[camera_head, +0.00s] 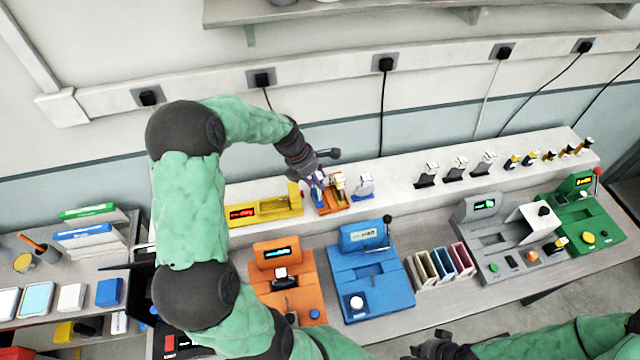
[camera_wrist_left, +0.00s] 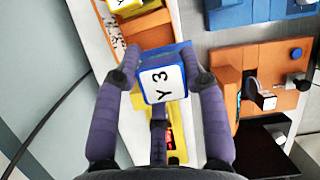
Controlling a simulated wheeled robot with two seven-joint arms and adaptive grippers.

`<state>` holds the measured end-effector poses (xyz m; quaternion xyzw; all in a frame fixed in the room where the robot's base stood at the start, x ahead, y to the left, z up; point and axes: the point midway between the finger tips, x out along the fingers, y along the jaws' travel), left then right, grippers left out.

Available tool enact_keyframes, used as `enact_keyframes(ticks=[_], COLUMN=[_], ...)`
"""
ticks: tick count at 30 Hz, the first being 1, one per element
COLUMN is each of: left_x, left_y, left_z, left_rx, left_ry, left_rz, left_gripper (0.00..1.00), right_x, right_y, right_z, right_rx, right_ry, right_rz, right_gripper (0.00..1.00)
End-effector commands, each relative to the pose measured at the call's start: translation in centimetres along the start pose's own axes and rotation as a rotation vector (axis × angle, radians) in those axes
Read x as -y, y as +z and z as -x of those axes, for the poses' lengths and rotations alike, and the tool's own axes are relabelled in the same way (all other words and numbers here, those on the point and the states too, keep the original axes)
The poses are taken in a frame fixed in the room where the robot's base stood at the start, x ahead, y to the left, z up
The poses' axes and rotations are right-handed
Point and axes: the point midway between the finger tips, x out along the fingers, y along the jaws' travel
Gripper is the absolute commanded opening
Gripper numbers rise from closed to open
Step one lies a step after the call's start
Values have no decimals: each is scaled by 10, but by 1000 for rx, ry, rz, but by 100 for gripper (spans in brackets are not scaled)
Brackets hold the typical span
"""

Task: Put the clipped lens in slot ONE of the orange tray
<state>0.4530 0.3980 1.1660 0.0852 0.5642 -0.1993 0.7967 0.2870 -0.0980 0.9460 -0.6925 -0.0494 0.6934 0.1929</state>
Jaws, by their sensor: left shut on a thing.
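My left gripper (camera_wrist_left: 162,78) is shut on a blue-and-white piece marked "Y 3" (camera_wrist_left: 163,84), with one finger on each side of it. I cannot tell from its face whether it is the clipped lens. In the head view my left gripper (camera_head: 320,178) is at the left end of the orange tray (camera_head: 336,208) on the white ledge. The held piece (camera_head: 318,194) shows there only in part. A yellow-and-white piece (camera_head: 340,186) stands in the tray. Slot labels are not readable. My right gripper (camera_head: 438,347) is low at the front edge; its fingers are unclear.
A yellow device (camera_head: 262,211) sits left of the tray and a white-and-blue piece (camera_head: 363,186) right of it. Dark stands (camera_head: 456,170) line the ledge further right. Orange (camera_head: 282,300) and blue (camera_head: 362,275) machines stand below on the bench.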

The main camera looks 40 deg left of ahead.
Motion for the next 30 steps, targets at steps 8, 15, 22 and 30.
enact_keyframes(ticks=[8, 15, 22, 30], left_x=[-24, -31, -35, -35], left_y=[7, 9, 0, -1], left_z=[-41, -52, -77, -82], left_rx=[-2, -2, -2, -1], left_ry=[-3, -3, -3, -2], left_rz=[0, 0, 2, 0], left_gripper=[0, 0, 0, 0], right_x=[1, 1, 2, 2], right_y=[0, 0, 0, 0], right_z=[2, 3, 7, 7], right_rx=[0, 0, 0, 0], right_ry=[0, 0, 0, 0], right_rz=[0, 0, 0, 0], right_gripper=[0, 0, 0, 0])
